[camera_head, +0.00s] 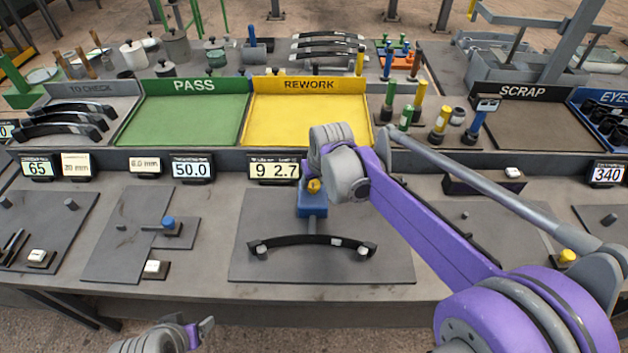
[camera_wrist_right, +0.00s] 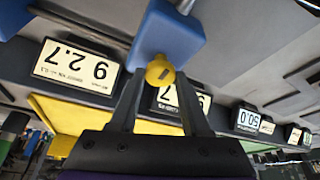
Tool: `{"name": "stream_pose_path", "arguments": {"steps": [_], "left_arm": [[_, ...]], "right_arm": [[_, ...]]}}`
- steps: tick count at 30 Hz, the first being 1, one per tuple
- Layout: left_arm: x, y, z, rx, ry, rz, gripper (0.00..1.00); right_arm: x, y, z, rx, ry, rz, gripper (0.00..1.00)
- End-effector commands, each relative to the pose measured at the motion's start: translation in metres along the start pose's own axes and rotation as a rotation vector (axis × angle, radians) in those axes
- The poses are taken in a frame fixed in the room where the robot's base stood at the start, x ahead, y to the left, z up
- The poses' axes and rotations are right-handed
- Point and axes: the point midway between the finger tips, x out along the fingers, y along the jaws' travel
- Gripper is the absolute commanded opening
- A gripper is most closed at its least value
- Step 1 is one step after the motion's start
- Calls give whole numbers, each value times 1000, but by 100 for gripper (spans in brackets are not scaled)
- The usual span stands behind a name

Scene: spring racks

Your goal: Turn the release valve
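The release valve appears to be the small yellow knob (camera_head: 313,186) on a blue block (camera_head: 312,205), above the middle grey plate. In the right wrist view, the yellow knob (camera_wrist_right: 160,72) sits at the fingertips under the blue block (camera_wrist_right: 168,38). My right gripper (camera_wrist_right: 160,82) is open, with one dark finger on each side of the knob. Contact with the knob is not clear. In the head view, my right wrist hides most of these fingers. My left gripper (camera_head: 203,328) is low at the bottom edge, away from the bench, its finger gap unclear.
A dark curved leaf spring (camera_head: 310,240) lies on the middle plate (camera_head: 240,268) below the block. A display (camera_head: 274,171) reading "9 2.7" stands behind. The green PASS tray (camera_head: 185,118), yellow REWORK tray (camera_head: 302,120) and dark SCRAP tray (camera_head: 530,125) line the back.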

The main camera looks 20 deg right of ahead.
Motion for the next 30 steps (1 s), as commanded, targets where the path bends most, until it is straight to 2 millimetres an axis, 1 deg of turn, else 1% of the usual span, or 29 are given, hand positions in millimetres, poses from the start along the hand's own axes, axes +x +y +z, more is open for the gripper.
{"name": "stream_pose_path", "arguments": {"steps": [1, 5, 6, 7, 14, 20, 26, 30], "left_arm": [[0, 0, 0, 0, 0, 0, 76], [0, 0, 0, 0, 0, 0, 76], [0, 0, 0, 0, 0, 0, 76], [0, 0, 0, 0, 0, 0, 76], [0, 0, 0, 0, 0, 0, 76], [0, 0, 0, 0, 0, 0, 76], [0, 0, 0, 0, 0, 0, 76], [-1, 0, -1, 0, 1, 0, 76]], "right_arm": [[0, 0, 0, 0, 0, 0, 35], [0, 0, 0, 0, 0, -1, 12], [0, 0, 0, 0, 0, -1, 5], [0, 0, 0, 0, 0, -1, 0], [0, 0, 0, -8, 0, -4, 0], [0, 1, 0, -65, -1, -27, 0], [0, 2, 0, -190, -2, -80, 0], [0, 3, 0, -307, -2, -129, 0]]}}
